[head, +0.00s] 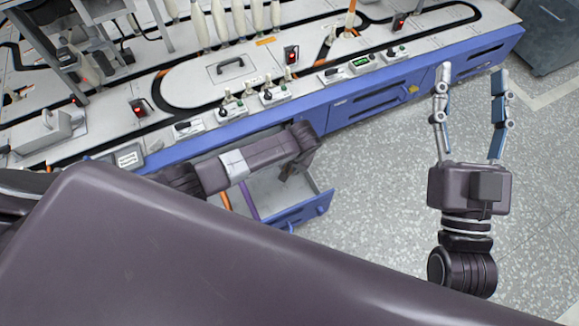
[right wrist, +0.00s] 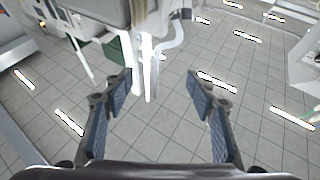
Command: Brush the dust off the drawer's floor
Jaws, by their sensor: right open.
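A blue-fronted drawer (head: 305,211) stands pulled out below the blue workbench in the head view. Its pale floor shows only in part, and I cannot make out dust on it. An orange piece (head: 224,198) and a purple strip (head: 249,201) show at its left side; I cannot tell what they are. A dark arm link, seemingly my left arm, lies across above the drawer and hides part of it; no left fingers show. My right gripper (head: 472,95) is open and empty, right of the drawer and apart from it. Its spread fingers also show in the right wrist view (right wrist: 163,90). I see no clear brush.
The workbench (head: 215,133) carries a black track loop, several white bobbins (head: 220,20) and small control boxes (head: 362,64). A closed blue drawer (head: 375,101) lies right of the open one. A grey cabinet (head: 550,35) stands at the far right. The speckled floor (head: 385,190) is clear.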

